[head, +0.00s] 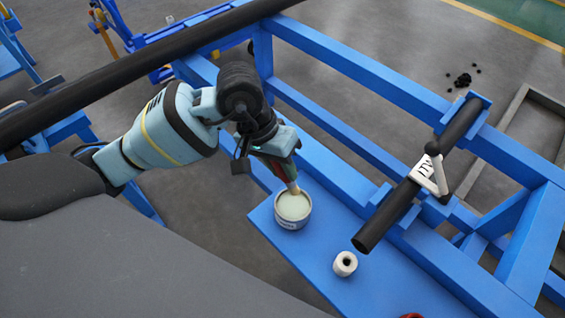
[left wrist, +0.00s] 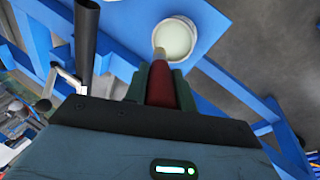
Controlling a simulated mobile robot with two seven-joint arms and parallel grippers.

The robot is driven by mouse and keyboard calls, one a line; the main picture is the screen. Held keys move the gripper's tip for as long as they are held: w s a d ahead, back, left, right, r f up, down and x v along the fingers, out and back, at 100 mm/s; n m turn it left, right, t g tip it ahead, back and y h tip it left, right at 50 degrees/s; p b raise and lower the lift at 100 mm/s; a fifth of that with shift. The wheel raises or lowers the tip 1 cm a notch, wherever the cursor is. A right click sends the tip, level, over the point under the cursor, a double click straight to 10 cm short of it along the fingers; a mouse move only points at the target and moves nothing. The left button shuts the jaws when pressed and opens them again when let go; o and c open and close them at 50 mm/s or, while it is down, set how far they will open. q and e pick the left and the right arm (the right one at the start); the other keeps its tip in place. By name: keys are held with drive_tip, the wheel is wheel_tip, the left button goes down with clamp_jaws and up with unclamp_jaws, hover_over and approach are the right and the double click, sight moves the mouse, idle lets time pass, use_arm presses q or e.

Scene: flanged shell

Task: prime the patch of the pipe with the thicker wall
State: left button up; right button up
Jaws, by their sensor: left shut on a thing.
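My left gripper (head: 277,158) is shut on a brush with a red handle (left wrist: 161,85) and pale bristles (left wrist: 159,52). The brush points down at an open tin of pale primer (head: 291,221), its tip at the tin's far side. I cannot tell whether it touches the primer. The tin also shows in the left wrist view (left wrist: 175,39). A long dark pipe (head: 140,63) runs across the upper left. Wall thicknesses cannot be told. My right gripper is out of view.
The tin stands on a blue shelf (head: 320,265) beside a white ring-shaped roll (head: 345,263). A red thing is cut off at the bottom edge. Blue frame beams (head: 370,80) surround the short pipe. Small black pieces (head: 462,80) lie on the floor.

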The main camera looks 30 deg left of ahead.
use_arm(q)
wheel_tip(320, 180, down, 3)
drive_tip(key=shift+r+b, duration=0.1)
drive_tip(key=shift+b, duration=0.5)
drive_tip(key=shift+f+b, duration=0.55)
drive_tip(key=shift+f, duration=0.7)
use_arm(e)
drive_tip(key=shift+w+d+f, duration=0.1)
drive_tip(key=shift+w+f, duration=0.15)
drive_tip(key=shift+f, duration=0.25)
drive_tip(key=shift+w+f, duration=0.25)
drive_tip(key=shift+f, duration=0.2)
use_arm(q)
drive_tip(key=shift+f, duration=0.1)
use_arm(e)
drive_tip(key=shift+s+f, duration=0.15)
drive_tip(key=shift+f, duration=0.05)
use_arm(q)
drive_tip(key=shift+f+b, duration=0.5)
drive_tip(key=shift+b, duration=0.1)
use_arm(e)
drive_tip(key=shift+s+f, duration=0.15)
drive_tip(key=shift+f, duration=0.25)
use_arm(q)
drive_tip(key=shift+f, duration=0.1)
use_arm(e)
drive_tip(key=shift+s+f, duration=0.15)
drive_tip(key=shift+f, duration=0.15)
